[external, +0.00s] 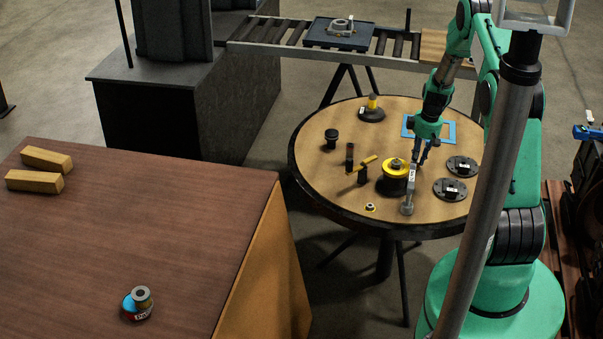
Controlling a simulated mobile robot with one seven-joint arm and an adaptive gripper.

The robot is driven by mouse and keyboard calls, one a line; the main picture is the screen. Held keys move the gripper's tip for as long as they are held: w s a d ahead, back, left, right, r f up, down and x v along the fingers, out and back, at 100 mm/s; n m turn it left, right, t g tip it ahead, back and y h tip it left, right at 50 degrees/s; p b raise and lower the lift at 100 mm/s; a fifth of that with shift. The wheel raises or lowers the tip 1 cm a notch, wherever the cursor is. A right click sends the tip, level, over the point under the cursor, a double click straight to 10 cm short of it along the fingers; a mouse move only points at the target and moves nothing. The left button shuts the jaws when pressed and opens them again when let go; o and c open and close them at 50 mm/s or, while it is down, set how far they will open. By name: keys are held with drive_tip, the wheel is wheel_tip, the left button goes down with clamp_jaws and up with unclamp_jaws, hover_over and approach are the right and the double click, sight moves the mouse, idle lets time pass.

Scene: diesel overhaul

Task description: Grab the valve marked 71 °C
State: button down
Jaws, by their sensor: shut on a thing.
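A grey valve (409,194) with a long stem, a wide foot and a small white label is upright at the front right of the round table (335,198). The label is too small to read, so I cannot confirm 71 °C. My gripper (420,161) points down over the table, with its fingers at the top of the valve's stem. It is shut on the valve there. I cannot tell whether the valve's foot touches the tabletop.
Close left of the valve stands a black part with a yellow ring (396,167). Black labelled discs (462,166) lie to the right. A yellow-handled tool (362,165), a black knob (331,137) and a small ring (370,207) are further left. A blue tray (447,130) lies behind.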

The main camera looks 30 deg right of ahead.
drive_tip(key=shift+r, duration=0.5)
wheel_tip(320, 180, up, 2)
drive_tip(key=shift+r+p, duration=0.15)
drive_tip(key=shift+p, duration=0.15)
drive_tip(key=s+a, duration=0.2)
drive_tip(key=s, duration=0.2)
drive_tip(key=s+a, duration=0.3)
drive_tip(key=s, duration=0.2)
drive_tip(key=s+a+r+p, duration=0.1)
drive_tip(key=s+a, duration=0.1)
drive_tip(key=s, duration=0.3)
drive_tip(key=shift+a, duration=0.35)
